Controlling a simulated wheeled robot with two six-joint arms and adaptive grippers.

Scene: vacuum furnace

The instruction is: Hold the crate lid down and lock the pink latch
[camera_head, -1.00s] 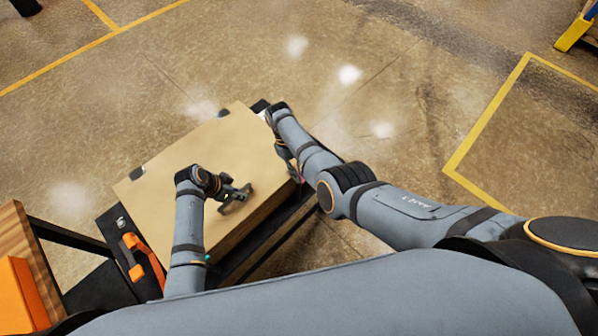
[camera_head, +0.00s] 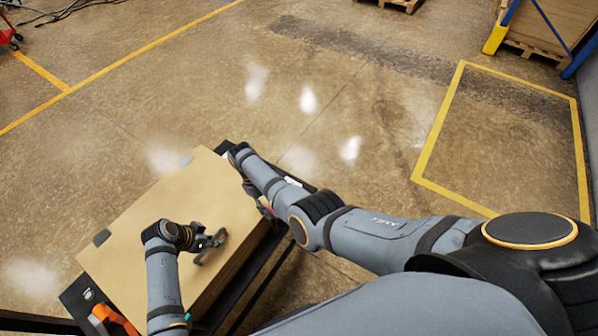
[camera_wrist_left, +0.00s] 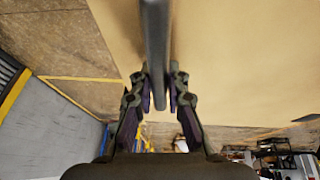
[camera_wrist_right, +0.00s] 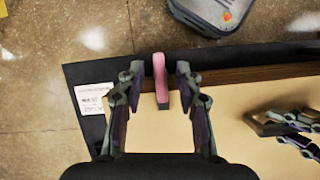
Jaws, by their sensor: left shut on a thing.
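The crate (camera_head: 232,270) has a flat tan lid (camera_head: 150,215) and stands at the lower left of the head view. My left gripper (camera_head: 210,246) is over the lid, shut on its dark bar handle; the left wrist view shows the handle (camera_wrist_left: 155,50) between the fingers. The pink latch (camera_wrist_right: 160,78) stands at the crate's edge in the right wrist view. My right gripper (camera_wrist_right: 159,82) is open, with one finger on each side of the latch and visible gaps. In the head view my right arm mostly hides that gripper and the latch.
The crate sits on a dark cart surface (camera_wrist_right: 85,75). An orange object (camera_head: 112,318) is at the cart's near left. The floor beyond the crate is open, with yellow lines (camera_head: 436,130).

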